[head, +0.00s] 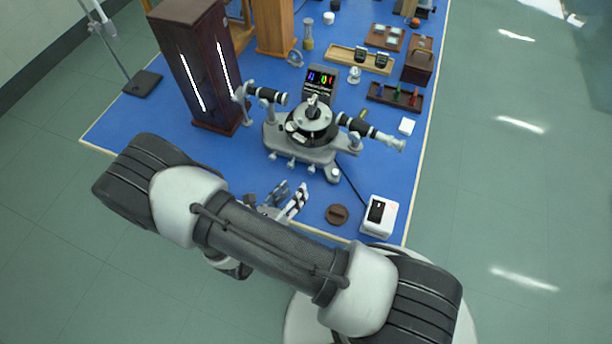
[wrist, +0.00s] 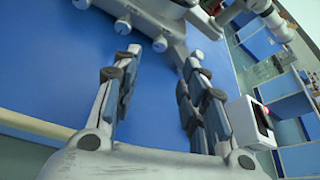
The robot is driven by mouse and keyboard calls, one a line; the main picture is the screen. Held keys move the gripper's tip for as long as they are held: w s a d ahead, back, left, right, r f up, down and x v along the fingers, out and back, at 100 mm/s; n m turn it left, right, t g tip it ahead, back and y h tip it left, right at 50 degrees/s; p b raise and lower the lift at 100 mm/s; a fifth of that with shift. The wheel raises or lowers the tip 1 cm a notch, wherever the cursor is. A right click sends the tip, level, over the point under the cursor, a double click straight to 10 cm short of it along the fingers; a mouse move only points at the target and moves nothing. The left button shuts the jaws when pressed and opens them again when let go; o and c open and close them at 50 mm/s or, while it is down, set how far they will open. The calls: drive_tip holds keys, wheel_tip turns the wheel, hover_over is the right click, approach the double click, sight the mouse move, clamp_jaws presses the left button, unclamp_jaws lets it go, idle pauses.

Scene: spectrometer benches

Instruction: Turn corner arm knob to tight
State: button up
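The grey spectrometer (head: 303,150) stands on the blue bench, with a round dark table in its middle and a tube on each side. Several small pale knobs stick out along its near edge. One knob (head: 336,174) is at its near right corner; I cannot tell for sure which is the corner arm knob. In the wrist view, several knobs show, one (wrist: 160,43) just beyond and between my fingertips. My gripper (head: 292,191) is open and empty, apart from the spectrometer's near edge. Its two padded fingers also show wide apart in the wrist view (wrist: 164,55).
A white box with a dark panel (head: 379,215) and a brown disc (head: 337,214) lie right of my gripper. A dark cabinet with bright slits (head: 195,65) stands behind left. Trays (head: 396,95) fill the back right. Blue mat (head: 235,165) is clear left of my gripper.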

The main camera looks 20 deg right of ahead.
sight(310, 172)
drive_tip(key=b+x, duration=0.1)
drive_tip(key=x, duration=0.8)
drive_tip(key=shift+w, duration=0.15)
drive_tip(key=shift+c, duration=0.3)
clamp_jaws()
